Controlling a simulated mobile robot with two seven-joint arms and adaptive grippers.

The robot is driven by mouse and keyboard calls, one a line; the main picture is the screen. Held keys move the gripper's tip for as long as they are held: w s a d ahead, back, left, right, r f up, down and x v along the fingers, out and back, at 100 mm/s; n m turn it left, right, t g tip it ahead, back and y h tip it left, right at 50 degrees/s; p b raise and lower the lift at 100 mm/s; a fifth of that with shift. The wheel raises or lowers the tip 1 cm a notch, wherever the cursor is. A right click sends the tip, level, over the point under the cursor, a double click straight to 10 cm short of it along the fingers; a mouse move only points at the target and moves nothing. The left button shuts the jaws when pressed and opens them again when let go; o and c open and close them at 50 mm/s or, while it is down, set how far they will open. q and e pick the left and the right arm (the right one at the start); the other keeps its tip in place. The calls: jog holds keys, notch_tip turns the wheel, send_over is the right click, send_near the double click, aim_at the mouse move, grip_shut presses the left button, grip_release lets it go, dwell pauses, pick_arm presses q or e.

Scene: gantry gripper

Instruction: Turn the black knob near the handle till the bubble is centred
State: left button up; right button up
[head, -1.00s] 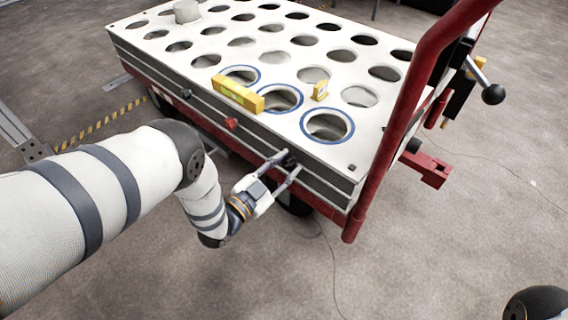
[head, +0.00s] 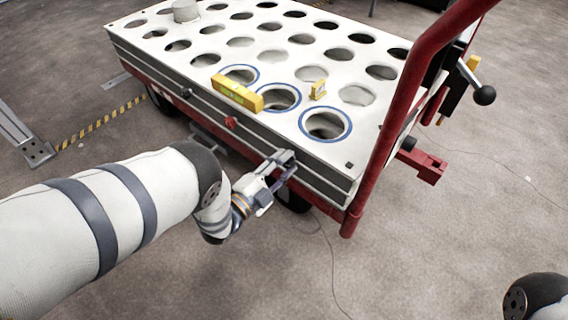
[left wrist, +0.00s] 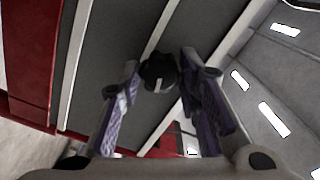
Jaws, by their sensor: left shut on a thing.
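The black knob (left wrist: 158,72) shows in the left wrist view between the fingertips of my left gripper (left wrist: 160,88), with a pale mark on it. In the head view my left gripper (head: 284,160) is at the cart's front side near the red handle (head: 400,105), shut on this knob and covering it. A long yellow spirit level (head: 237,92) and a small yellow level (head: 318,90) lie on the white perforated top (head: 290,75). Their bubbles are too small to read. My right gripper is out of view.
A red knob (head: 231,122) and another dark knob (head: 186,93) sit farther left along the same side. A lever with a black ball (head: 484,95) stands behind the handle. A thin cable lies on the floor.

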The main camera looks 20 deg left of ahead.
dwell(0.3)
pick_arm(q)
jog(key=o, duration=1.1)
jog(key=shift+o, duration=0.2)
jog(key=v, duration=1.2)
